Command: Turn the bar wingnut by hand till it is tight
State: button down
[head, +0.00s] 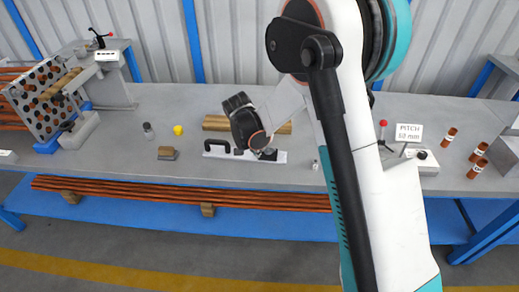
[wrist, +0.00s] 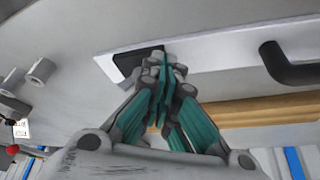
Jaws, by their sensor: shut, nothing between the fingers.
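The white bar plate (head: 218,152) with a black handle (head: 216,144) lies on the grey workbench. In the wrist view the plate (wrist: 215,45) shows a dark block (wrist: 132,63) beside the fingertips, and the handle (wrist: 287,65) is at right. My gripper (head: 265,154) is over the right part of the plate. In the wrist view my gripper (wrist: 162,60) has its teal fingers closed together, tips at or just above the plate by the dark block. I cannot make out the bar wingnut; the fingers may hide it. I cannot tell whether the tips touch anything.
A wooden bar (head: 216,122) lies behind the plate. A yellow knob (head: 178,130), a dark cylinder (head: 148,130) and a small block (head: 167,153) stand left. A drilled tube sheet (head: 42,100) is far left. A pitch sign (head: 409,132) and copper tubes (head: 449,137) are right.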

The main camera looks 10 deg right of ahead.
jog(key=shift+w+m, duration=0.1)
jog(key=shift+m, duration=0.2)
dwell(0.7)
dwell(0.6)
